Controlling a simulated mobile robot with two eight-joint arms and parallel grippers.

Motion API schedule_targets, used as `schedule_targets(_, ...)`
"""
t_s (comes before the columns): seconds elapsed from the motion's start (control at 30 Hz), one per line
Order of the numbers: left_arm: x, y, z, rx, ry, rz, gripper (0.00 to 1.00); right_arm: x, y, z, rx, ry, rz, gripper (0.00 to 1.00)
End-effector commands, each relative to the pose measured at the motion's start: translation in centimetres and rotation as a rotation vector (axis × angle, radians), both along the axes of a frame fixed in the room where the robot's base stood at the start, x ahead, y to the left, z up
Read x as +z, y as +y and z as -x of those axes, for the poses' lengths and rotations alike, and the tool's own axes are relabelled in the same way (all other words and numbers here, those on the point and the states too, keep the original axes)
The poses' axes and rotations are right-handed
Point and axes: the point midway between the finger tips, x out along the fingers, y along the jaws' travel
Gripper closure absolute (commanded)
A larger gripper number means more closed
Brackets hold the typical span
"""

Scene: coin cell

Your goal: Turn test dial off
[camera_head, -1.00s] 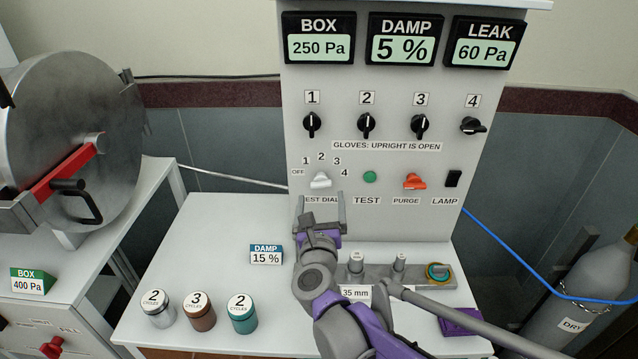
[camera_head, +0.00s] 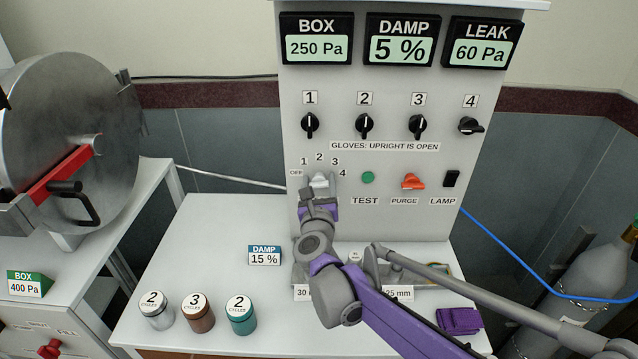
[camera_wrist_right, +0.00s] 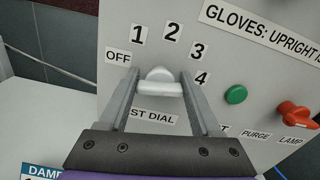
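The white test dial (camera_head: 319,181) is on the upright panel, with marks OFF, 1, 2, 3 and 4 around it. It also shows in the right wrist view (camera_wrist_right: 160,82). My right gripper (camera_head: 319,186) is at the dial. In the right wrist view its two fingers (camera_wrist_right: 162,90) stand apart, one on each side of the dial, with gaps visible between them and the knob. Which mark the dial points to is hard to tell. My left gripper is in neither view.
The green TEST button (camera_head: 368,177), orange PURGE knob (camera_head: 413,181) and black LAMP switch (camera_head: 451,178) sit right of the dial. Black glove knobs (camera_head: 364,124) are above. Several lidded jars (camera_head: 241,315) and a DAMP sign (camera_head: 265,256) stand on the white table.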

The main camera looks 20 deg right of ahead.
Motion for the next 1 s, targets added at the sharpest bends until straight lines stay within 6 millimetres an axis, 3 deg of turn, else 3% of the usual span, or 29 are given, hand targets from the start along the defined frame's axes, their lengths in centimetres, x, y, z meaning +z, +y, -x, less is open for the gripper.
schedule_targets(0.03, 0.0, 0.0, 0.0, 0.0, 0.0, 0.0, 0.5, 0.0, 0.0, 0.01, 0.0, 0.0, 0.0, 0.48)
schedule_targets(0.27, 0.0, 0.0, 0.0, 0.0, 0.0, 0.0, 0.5, 0.0, 0.01, 0.02, 0.0, 0.0, 0.0, 0.9)
schedule_targets(0.67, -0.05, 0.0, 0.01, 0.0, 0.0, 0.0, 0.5, -0.02, 0.04, 0.02, 0.0, 0.021, 0.074, 0.91)
schedule_targets(1.0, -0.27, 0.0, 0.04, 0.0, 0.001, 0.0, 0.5, -0.07, 0.14, 0.0, 0.0, 0.096, 0.333, 0.91)
